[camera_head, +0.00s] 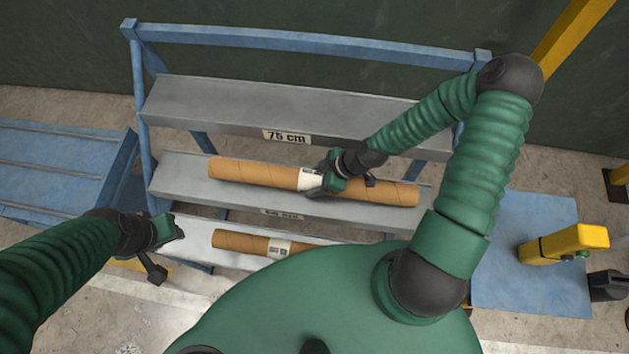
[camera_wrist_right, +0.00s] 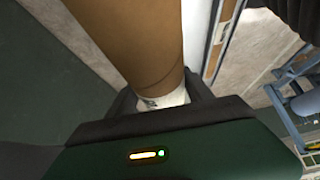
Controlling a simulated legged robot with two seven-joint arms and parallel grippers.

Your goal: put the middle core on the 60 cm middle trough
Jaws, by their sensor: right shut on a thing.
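A long brown cardboard core (camera_head: 245,172) with a white label band lies along the middle trough (camera_head: 180,185); whether it rests there or hangs just above is unclear. My right gripper (camera_head: 320,182) is shut on the core at its label. The right wrist view shows the brown tube (camera_wrist_right: 135,40) and its white band (camera_wrist_right: 160,102) between the fingers. The middle trough's small front label (camera_head: 282,213) is hard to read. My left gripper (camera_head: 168,232) is at the lower trough's left end, away from the cores; its jaw opening is unclear.
The upper trough (camera_head: 220,105), marked 75 cm, is empty. A shorter core (camera_head: 238,241) lies on the lower trough (camera_head: 190,236), partly hidden by my body. Blue rack posts stand at both ends. A blue table (camera_head: 515,285) with a yellow device (camera_head: 575,242) is at right.

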